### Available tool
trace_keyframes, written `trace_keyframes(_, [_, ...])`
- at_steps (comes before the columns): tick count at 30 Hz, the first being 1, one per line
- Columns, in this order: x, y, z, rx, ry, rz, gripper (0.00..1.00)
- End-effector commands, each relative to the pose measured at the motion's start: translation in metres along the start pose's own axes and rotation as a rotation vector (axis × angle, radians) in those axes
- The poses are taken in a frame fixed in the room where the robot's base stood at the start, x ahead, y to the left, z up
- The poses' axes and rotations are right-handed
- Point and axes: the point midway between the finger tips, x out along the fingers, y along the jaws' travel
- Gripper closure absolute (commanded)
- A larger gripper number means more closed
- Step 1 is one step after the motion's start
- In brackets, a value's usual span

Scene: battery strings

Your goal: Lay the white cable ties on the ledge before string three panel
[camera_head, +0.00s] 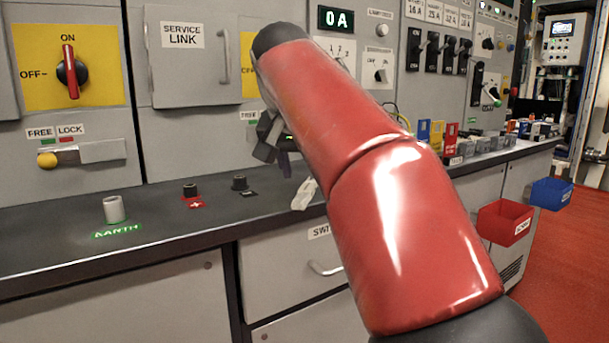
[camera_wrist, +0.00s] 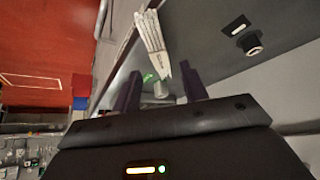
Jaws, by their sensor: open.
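The white cable ties (camera_head: 304,194), a pale bundle, lie at the front edge of the dark ledge (camera_head: 60,262), partly beside my red arm. They also show in the wrist view (camera_wrist: 152,32), beyond my fingertips and apart from them. My gripper (camera_head: 284,168) is above the ledge, a little up and left of the ties, partly hidden by my arm. In the wrist view my gripper (camera_wrist: 160,88) has its two dark fingers spread with nothing held between them. No label reading string three is legible.
A grey earth post (camera_head: 114,209) and two dark terminals (camera_head: 190,190) (camera_head: 239,184) stand on the ledge. A red bin (camera_head: 505,222) and a blue bin (camera_head: 551,193) are at the right front. Small devices (camera_head: 480,145) crowd the ledge's right part.

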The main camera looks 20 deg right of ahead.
Motion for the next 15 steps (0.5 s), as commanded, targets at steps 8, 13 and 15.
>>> trace_keyframes(8, [-0.061, 0.0, -0.002, 0.0, 0.002, -0.001, 0.56])
trace_keyframes(13, [-0.078, 0.0, -0.001, 0.0, 0.0, 0.0, 0.56])
trace_keyframes(15, [-0.081, 0.0, -0.001, 0.0, -0.001, 0.0, 0.56])
